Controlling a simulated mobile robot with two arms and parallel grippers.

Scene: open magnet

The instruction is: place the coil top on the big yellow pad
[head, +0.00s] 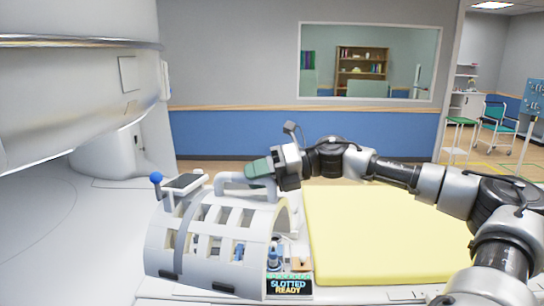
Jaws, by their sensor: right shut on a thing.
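The coil top (228,216) is a white arched shell with several window openings, left of the yellow pad. A raised grey handle (236,180) stands on its upper side. My right gripper (258,169) reaches in from the right and is shut on this handle, its fingers hiding part of it. The coil top seems to sit at its place on the table; I cannot tell whether it is raised. The big yellow pad (385,235) lies flat to the right, its top bare. My left gripper is not in view.
A small sign reading "SLOTTED READY" (289,285) and a blue part (274,258) are at the coil's right end. A blue-knobbed mirror piece (184,182) sticks up at its left. The white scanner (75,80) fills the left side. My right arm spans above the pad.

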